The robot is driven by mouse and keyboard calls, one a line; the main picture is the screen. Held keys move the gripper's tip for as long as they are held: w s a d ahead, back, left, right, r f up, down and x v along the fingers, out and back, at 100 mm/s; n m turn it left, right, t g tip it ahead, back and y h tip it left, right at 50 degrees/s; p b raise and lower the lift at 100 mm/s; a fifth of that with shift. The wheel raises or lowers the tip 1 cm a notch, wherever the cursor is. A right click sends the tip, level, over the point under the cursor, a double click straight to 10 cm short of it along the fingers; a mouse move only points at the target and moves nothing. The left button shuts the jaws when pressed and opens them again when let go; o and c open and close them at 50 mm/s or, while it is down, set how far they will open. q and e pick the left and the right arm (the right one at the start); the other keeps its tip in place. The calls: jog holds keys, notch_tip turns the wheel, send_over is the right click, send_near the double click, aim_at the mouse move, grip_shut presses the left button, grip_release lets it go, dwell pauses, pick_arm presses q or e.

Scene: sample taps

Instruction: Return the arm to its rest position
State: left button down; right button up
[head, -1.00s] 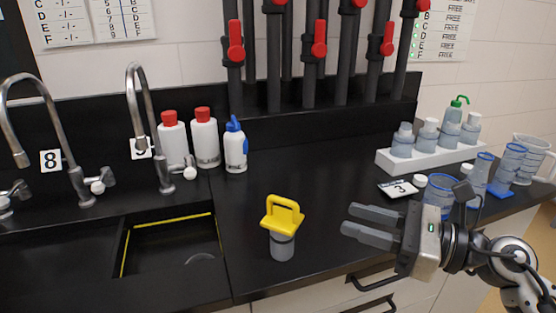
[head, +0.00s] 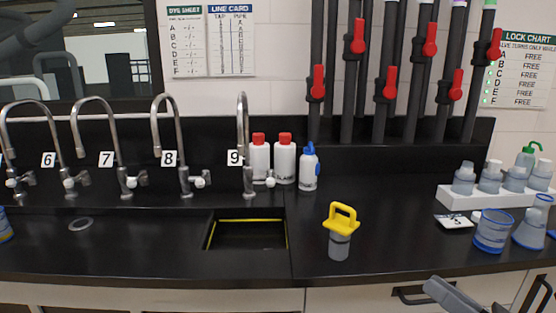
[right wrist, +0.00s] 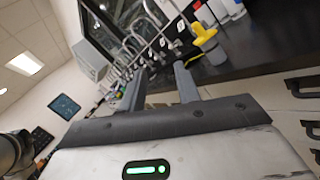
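My right gripper (head: 450,294) shows only by its grey fingers at the bottom edge of the head view, in front of the counter's front edge. In the right wrist view its two fingers (right wrist: 160,78) stand apart with nothing between them. It is open and empty. A grey container with a yellow handle on top (head: 340,226) stands upright on the black counter, left of and beyond the gripper. The container also shows in the right wrist view (right wrist: 205,38), beyond the fingers. My left gripper is in neither view.
The black counter (head: 400,225) is clear around the container. A sink (head: 247,236) lies left of it, with numbered taps behind. Capped bottles (head: 285,160) stand at the back. A white bottle rack (head: 462,201) and blue-rimmed beaker (head: 492,232) stand right. A drawer handle (head: 412,297) juts below the counter.

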notch_tip(320, 180, down, 14)
jog(key=m+t+h, duration=0.2)
jog(key=m+h, duration=0.8)
jog(key=m, duration=1.4)
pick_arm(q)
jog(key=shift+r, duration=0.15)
pick_arm(e)
jog(key=s+a+f+m+g, duration=0.3)
jog(key=s+a+f+m, duration=0.1)
jog(key=f+m, duration=0.2)
jog(key=s+a+f+m+g, duration=0.4)
jog(key=s+a+f+m, duration=0.1)
jog(key=f, duration=0.3)
jog(key=shift+s+f+m, duration=0.25)
jog(key=shift+s+m, duration=0.05)
jog(key=shift+m, duration=0.1)
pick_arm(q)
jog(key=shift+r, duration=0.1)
pick_arm(e)
jog(key=shift+d, duration=0.1)
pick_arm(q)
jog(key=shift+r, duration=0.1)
pick_arm(e)
jog(key=shift+r, duration=0.15)
